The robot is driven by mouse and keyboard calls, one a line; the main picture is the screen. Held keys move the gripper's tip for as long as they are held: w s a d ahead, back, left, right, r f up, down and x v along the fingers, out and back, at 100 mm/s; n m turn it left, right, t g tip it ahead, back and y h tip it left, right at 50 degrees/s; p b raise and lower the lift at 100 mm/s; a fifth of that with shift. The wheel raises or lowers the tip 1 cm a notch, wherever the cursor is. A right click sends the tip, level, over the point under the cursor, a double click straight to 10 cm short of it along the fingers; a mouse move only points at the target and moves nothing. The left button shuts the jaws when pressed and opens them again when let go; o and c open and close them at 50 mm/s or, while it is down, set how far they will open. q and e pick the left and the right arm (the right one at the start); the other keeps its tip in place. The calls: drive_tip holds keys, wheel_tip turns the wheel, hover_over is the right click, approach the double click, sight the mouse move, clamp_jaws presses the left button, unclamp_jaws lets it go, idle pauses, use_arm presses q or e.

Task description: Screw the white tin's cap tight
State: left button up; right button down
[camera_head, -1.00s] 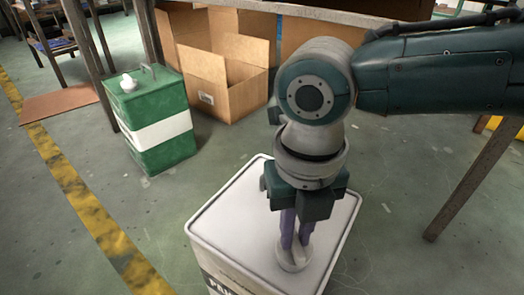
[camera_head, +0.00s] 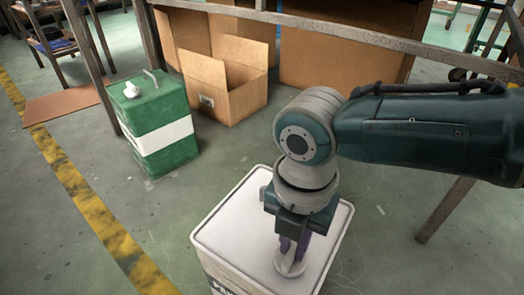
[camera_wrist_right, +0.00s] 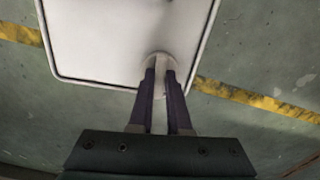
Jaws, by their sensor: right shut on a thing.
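The white tin (camera_head: 235,235) stands in front of me, its pale flat top facing up. Its round whitish cap (camera_head: 291,265) is near the front right corner of that top. My right gripper (camera_head: 290,256) points down, with its purple fingers shut on the cap. In the right wrist view the fingertips (camera_wrist_right: 161,68) are at the cap (camera_wrist_right: 160,58), which they partly hide, and the tin's top (camera_wrist_right: 105,40) fills the upper part. I cannot tell how tight the cap sits. My left gripper is not in view.
A green can with a white band (camera_head: 165,135) and white cap stands on the floor at left. Open cardboard boxes (camera_head: 232,100) stand behind, under a table frame (camera_head: 350,36). A table leg (camera_head: 443,212) is at right. A yellow floor line (camera_head: 85,195) runs along the left.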

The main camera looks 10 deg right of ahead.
sight(294, 251)
drive_tip(key=m+p, duration=0.1)
drive_tip(key=m, duration=0.3)
drive_tip(key=shift+s+r+m+p, duration=0.1)
drive_tip(key=shift+m+p, duration=0.2)
drive_tip(key=shift+p, duration=0.05)
drive_tip(key=m+p, duration=0.1)
drive_tip(key=m, duration=0.3)
drive_tip(key=shift+m, duration=0.3)
drive_tip(key=m+p, duration=0.1)
drive_tip(key=m, duration=0.4)
drive_tip(key=shift+s, duration=0.1)
drive_tip(key=shift+m+p, duration=0.55)
drive_tip(key=shift+m, duration=1.85)
drive_tip(key=c, duration=0.9)
unclamp_jaws()
drive_tip(key=shift+o, duration=0.2)
wheel_tip(294, 251, up, 10)
drive_tip(key=p, duration=0.9)
